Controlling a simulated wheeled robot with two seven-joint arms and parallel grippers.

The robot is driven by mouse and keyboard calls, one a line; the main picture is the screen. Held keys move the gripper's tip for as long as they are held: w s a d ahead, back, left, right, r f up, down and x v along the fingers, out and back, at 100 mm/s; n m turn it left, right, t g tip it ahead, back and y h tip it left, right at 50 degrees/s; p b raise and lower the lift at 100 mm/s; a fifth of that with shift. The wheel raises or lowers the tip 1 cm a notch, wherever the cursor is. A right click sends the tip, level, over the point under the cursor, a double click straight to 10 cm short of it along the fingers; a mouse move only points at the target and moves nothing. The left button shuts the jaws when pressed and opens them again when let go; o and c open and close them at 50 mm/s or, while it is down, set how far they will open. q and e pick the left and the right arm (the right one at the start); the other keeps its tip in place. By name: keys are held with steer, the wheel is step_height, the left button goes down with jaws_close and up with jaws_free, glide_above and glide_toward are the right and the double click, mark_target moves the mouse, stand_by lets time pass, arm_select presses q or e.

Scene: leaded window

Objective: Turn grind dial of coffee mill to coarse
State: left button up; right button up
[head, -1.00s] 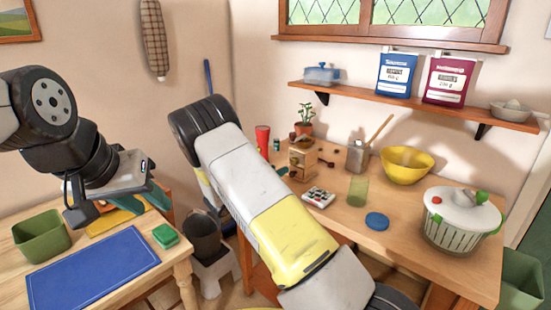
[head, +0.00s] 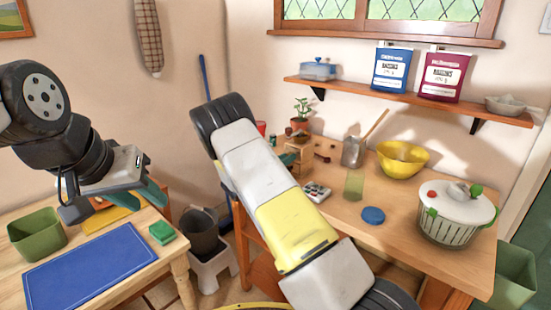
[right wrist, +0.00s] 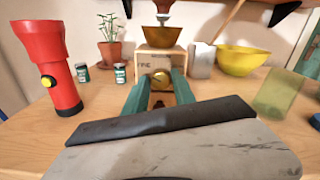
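The coffee mill is a small wooden box (right wrist: 146,60) with a brass bowl (right wrist: 160,37) on top, standing on the wooden counter. Its round brass dial (right wrist: 160,77) is on the front face, with the word FINE to its left. The mill also shows in the head view (head: 303,152), partly hidden by my right arm. My right gripper (right wrist: 161,80) has its teal fingers apart, one on each side of the dial. I cannot tell if they touch it. My left gripper (head: 112,190) hangs over the left table, away from the mill; its finger gap is unclear.
A red torch (right wrist: 48,65) and small jars stand left of the mill, with a potted plant (right wrist: 108,48) behind. A metal canister (right wrist: 201,60), yellow bowl (right wrist: 244,61) and green glass (right wrist: 277,92) are to the right. A salad spinner (head: 455,215) stands further right.

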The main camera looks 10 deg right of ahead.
jaws_close()
steer(key=shift+m, duration=0.4)
steer(key=m, duration=0.4)
steer(key=shift+m, duration=0.4)
steer(key=m, duration=0.6)
steer(key=shift+s, duration=0.1)
steer(key=m, duration=0.6)
steer(key=shift+f+m, duration=0.15)
steer(key=shift+m, duration=0.25)
steer(key=m, duration=0.5)
steer(key=shift+m, duration=0.4)
